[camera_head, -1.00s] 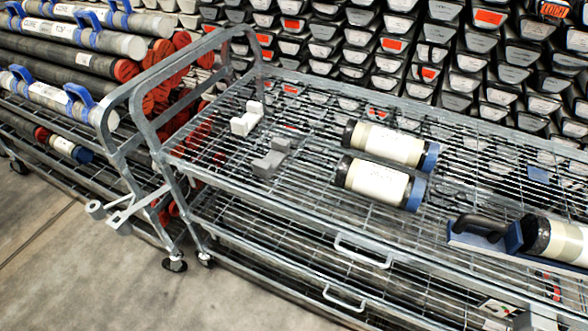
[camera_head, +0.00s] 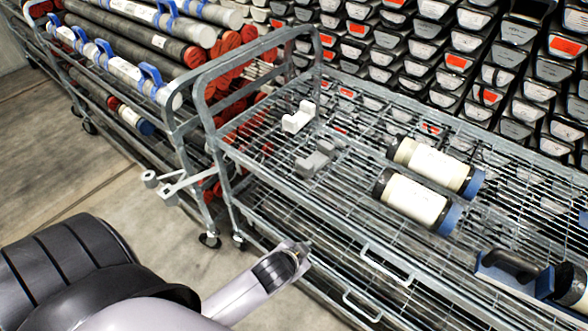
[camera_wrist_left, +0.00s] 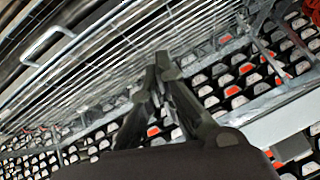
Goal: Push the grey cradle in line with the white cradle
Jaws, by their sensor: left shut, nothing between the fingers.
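The white cradle (camera_head: 298,117) sits on the wire top shelf of the cart (camera_head: 262,173), near the cart's left end. The grey cradle (camera_head: 314,160) sits on the same shelf, nearer to me and offset to the right of the white one, with a gap between them. My left arm comes in from the lower left in the head view, its far end near the cart's front edge, short of both cradles. In the left wrist view my left gripper (camera_wrist_left: 161,66) has its fingers together, with nothing between them; no cradle can be made out there. My right gripper is not seen.
Two white cylinders with blue ends (camera_head: 436,165) (camera_head: 413,200) lie on the shelf right of the cradles. The cart's tubular end frame (camera_head: 203,105) rises left of the cradles. Racked tubes (camera_head: 165,42) stand behind it.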

